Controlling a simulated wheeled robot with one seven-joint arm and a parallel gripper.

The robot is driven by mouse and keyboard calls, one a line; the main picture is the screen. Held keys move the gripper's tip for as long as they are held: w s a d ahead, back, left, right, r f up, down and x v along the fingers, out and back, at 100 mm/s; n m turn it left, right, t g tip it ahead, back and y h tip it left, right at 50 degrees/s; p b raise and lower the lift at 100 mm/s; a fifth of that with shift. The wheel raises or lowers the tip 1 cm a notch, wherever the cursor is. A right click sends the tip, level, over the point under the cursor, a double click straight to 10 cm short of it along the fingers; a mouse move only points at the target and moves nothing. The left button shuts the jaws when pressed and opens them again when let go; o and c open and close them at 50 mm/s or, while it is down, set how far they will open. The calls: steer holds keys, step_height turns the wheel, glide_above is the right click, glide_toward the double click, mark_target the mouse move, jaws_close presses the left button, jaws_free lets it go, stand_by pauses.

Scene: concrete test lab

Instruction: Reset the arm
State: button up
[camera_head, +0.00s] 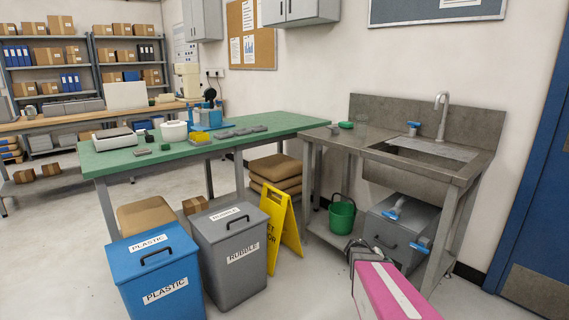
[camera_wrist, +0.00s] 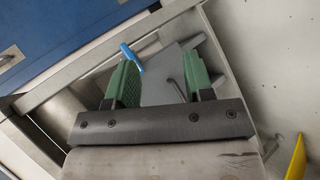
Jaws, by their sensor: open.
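My gripper (camera_head: 358,245) shows in the camera_head view at the end of my pink arm, in front of the sink bench (camera_head: 450,168). In the wrist view its two green fingers (camera_wrist: 160,82) stand apart with nothing held between them. Beyond them is a grey box (camera_wrist: 165,88) with a blue-handled part (camera_wrist: 131,56). The same grey box (camera_head: 392,236) sits on the bench's lower shelf in the camera_head view, partly hidden by my arm.
A green bucket (camera_head: 342,216) stands left of the grey box. A yellow floor sign (camera_head: 283,226), a grey RUBBLE bin (camera_head: 229,262) and a blue PLASTIC bin (camera_head: 160,290) stand on the left. A blue door (camera_head: 535,200) is at right. A green-topped table (camera_head: 275,126) stands behind the bins.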

steer(key=s+a+r+y, duration=0.3)
steer(key=s+a+y, duration=0.2)
steer(key=a, duration=0.6)
steer(key=s+a+r+y, duration=0.3)
steer(key=s+a+y, duration=0.3)
steer(key=a, duration=0.6)
steer(key=shift+s+g, duration=0.4)
steer(key=shift+s, duration=0.05)
steer(key=shift+f, duration=0.1)
